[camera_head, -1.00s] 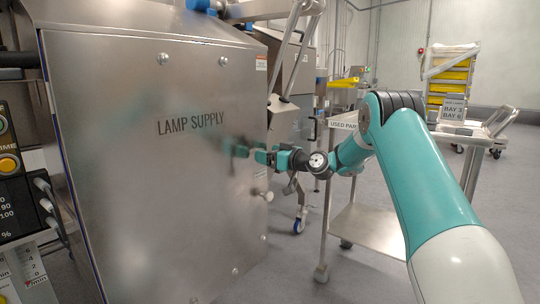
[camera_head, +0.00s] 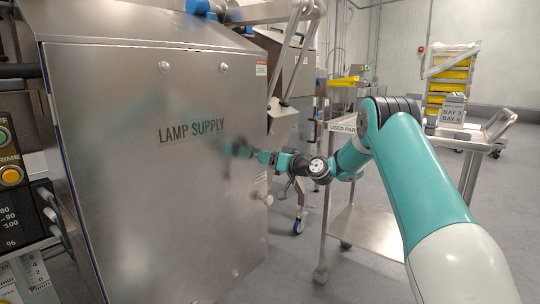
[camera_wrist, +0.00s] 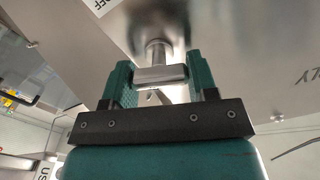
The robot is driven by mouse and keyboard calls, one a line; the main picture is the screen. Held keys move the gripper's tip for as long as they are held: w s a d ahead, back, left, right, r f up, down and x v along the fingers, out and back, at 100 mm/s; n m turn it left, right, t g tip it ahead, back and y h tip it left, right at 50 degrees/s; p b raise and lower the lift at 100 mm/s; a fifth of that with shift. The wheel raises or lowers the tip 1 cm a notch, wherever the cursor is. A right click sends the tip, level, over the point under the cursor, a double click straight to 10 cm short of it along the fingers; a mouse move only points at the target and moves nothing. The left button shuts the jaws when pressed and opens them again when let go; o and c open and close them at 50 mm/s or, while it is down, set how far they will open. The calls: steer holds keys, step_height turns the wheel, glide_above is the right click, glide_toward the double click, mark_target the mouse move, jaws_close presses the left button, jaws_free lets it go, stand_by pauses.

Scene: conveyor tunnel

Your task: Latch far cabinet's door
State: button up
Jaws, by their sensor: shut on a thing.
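The far cabinet's steel door (camera_head: 150,215) is marked "LAMP SUPPLY" and fills the left half of the head view. It looks flat against its cabinet. My gripper (camera_head: 262,157) is at the right edge of this door, at about mid height. In the wrist view my gripper (camera_wrist: 162,78) has its two green fingers on either side of a metal T-shaped latch handle (camera_wrist: 160,75), shut on its crossbar. The handle's round post runs into the steel surface behind. In the head view the gripper hides this handle.
A steel cart (camera_head: 355,232) with a "USED PAR" label stands right of the door, close to my arm. A control panel (camera_head: 15,180) is at the far left. A rack with yellow trays (camera_head: 450,85) stands at the back. Grey floor lies between.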

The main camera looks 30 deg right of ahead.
steer(key=m+p, duration=0.1)
steer(key=m, duration=0.1)
steer(key=m+p, duration=0.1)
steer(key=shift+d+r+m+p, duration=0.1)
steer(key=shift+r+m+p, duration=0.1)
steer(key=shift+m+p, duration=0.15)
steer(key=m+p, duration=0.2)
steer(key=m, duration=0.1)
steer(key=shift+m+p, duration=0.3)
steer(key=shift+m, duration=0.05)
steer(key=m+p, duration=0.2)
steer(key=m, duration=0.1)
steer(key=shift+d+f+m+p, duration=0.1)
steer(key=shift+f+m+p, duration=0.05)
steer(key=shift+m+p, duration=0.15)
steer(key=shift+f+m+p, duration=0.2)
steer(key=shift+m+p, duration=0.75)
steer(key=shift+m, duration=0.55)
steer(key=o, duration=0.9)
steer(key=shift+o, duration=0.2)
